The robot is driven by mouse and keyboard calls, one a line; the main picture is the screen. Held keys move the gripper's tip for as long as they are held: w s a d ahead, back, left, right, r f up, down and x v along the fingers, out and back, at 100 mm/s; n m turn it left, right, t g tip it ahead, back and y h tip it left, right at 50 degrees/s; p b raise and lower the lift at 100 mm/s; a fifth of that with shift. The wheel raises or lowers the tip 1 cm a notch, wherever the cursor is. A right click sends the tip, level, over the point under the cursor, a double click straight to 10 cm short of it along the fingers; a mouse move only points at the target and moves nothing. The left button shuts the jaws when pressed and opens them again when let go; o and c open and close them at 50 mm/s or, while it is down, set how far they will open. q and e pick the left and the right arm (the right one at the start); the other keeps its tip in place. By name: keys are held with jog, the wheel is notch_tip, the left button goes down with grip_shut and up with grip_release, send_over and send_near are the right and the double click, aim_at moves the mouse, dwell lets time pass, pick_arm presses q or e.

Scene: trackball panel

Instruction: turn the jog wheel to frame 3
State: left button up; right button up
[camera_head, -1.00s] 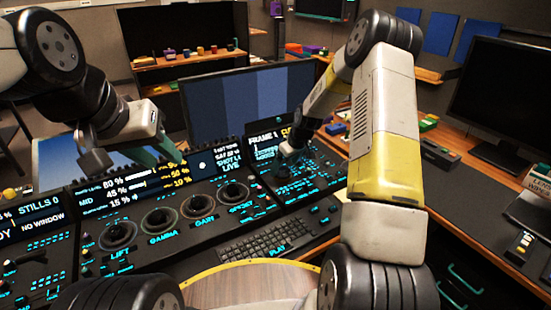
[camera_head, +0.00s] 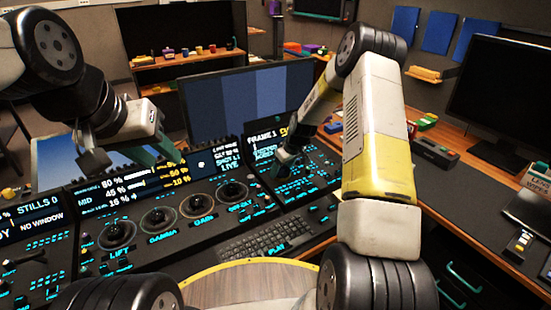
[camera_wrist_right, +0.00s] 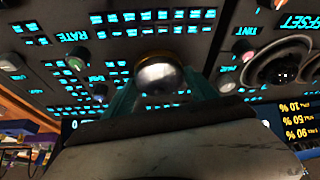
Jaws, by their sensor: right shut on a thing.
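The jog wheel shows in the right wrist view as a round, shiny metal top (camera_wrist_right: 160,74) on the dark panel. My right gripper (camera_wrist_right: 162,88) has its teal fingers on either side of it and is shut on it. In the head view my right gripper (camera_head: 287,163) is down at the right panel section, and the wheel is hidden there. The small screen (camera_head: 268,138) behind it reads FRAME 1, with the rest partly covered by my arm. My left gripper (camera_head: 160,152) hangs above the left part of the console; its finger gap is not clear.
Trackballs (camera_head: 158,220) with rings line the console's middle. A keyboard (camera_head: 262,240) lies in front of them. A large monitor (camera_head: 235,100) stands behind. Several small knobs and lit buttons surround the wheel in the wrist view. A dark monitor (camera_head: 502,95) stands on the right desk.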

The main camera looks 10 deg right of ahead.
aim_at(278, 175)
jog(key=shift+m, duration=0.4)
jog(key=m, duration=0.1)
jog(key=m+h, duration=0.1)
jog(key=m, duration=0.1)
jog(key=m+t+h, duration=0.1)
jog(key=m, duration=0.1)
jog(key=shift+a, duration=0.25)
jog(key=m+h, duration=0.1)
jog(key=m, duration=0.2)
jog(key=m+h, duration=0.1)
jog(key=m, duration=0.2)
jog(key=shift+g, duration=0.3)
jog(key=o, duration=1.4)
jog(key=shift+v, duration=3.9)
